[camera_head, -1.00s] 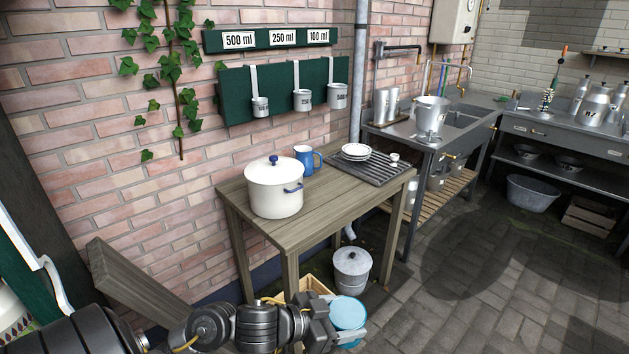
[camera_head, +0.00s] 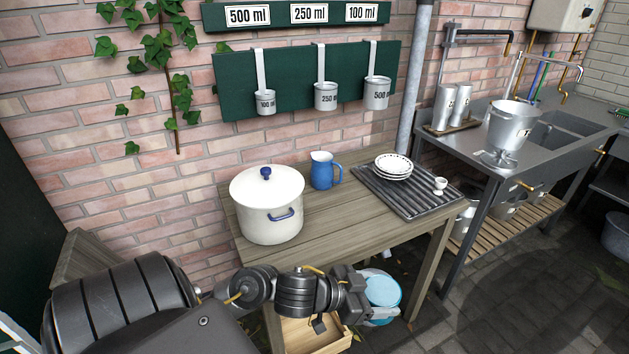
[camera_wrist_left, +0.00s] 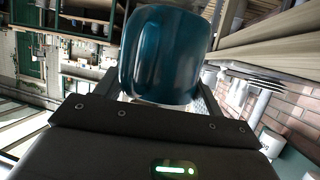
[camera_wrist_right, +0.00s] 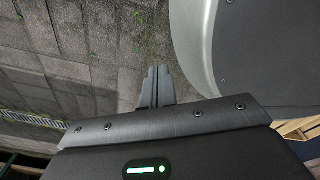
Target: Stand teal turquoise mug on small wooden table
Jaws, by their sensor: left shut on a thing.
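My left gripper (camera_head: 368,298) is shut on the teal mug (camera_wrist_left: 165,55), which fills the space between its fingers in the left wrist view. In the head view the mug's light blue round top (camera_head: 383,290) shows at the end of my left arm, in front of the table's front edge and lower in the picture than the tabletop. The small wooden table (camera_head: 340,222) stands against the brick wall. My right gripper (camera_wrist_right: 156,88) shows only in its own wrist view, with its fingers together and nothing between them, over grey paving.
On the table are a white lidded pot (camera_head: 268,210), a blue jug (camera_head: 322,172), a ribbed drainer (camera_head: 408,198) with stacked plates (camera_head: 393,165), and a small white cup (camera_head: 440,184). The front middle of the tabletop is bare. A wooden crate (camera_head: 312,338) is below.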

